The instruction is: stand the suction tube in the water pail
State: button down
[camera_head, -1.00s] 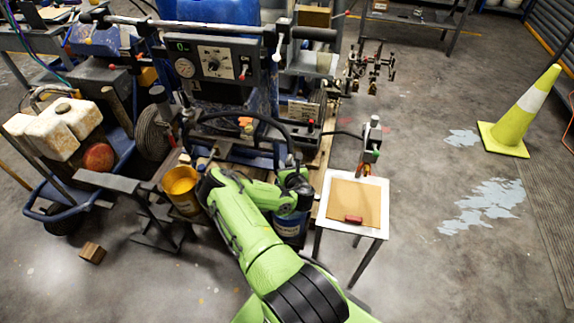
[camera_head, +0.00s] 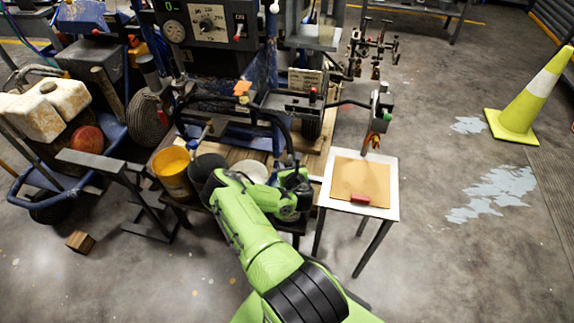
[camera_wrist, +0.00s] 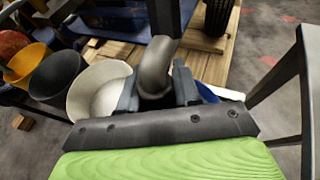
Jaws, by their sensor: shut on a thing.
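My gripper (camera_wrist: 157,92) is shut on the suction tube (camera_wrist: 157,65), a grey bent pipe whose upper part rises dark out of the wrist view. The tube's lower end is hidden behind my gripper's body. In the head view my gripper (camera_head: 294,190) is at the front edge of the wooden pallet, with a black hose arching down to it. A white pail (camera_wrist: 90,85) stands just left of my gripper in the wrist view; its rim (camera_head: 255,163) shows behind my arm. A sliver of blue (camera_wrist: 207,93) shows right of my gripper. I cannot tell which is the water pail.
A yellow bucket (camera_head: 172,178) and a dark bucket (camera_head: 205,165) stand left of the white pail. A small table (camera_head: 390,190) with a tan board (camera_head: 362,178) and a red block (camera_head: 360,199) stands close on the right.

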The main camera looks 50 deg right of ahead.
notch_tip(320, 180, down, 6)
jog(key=b, duration=0.4)
jog(key=shift+r, duration=0.1)
jog(key=c, duration=0.7)
grip_release()
jog(key=p+v, duration=0.2)
jog(key=v, duration=1.3)
jog(key=shift+s+a+r, duration=0.2)
jog(key=shift+s+r, duration=0.05)
jog(key=shift+s, duration=0.05)
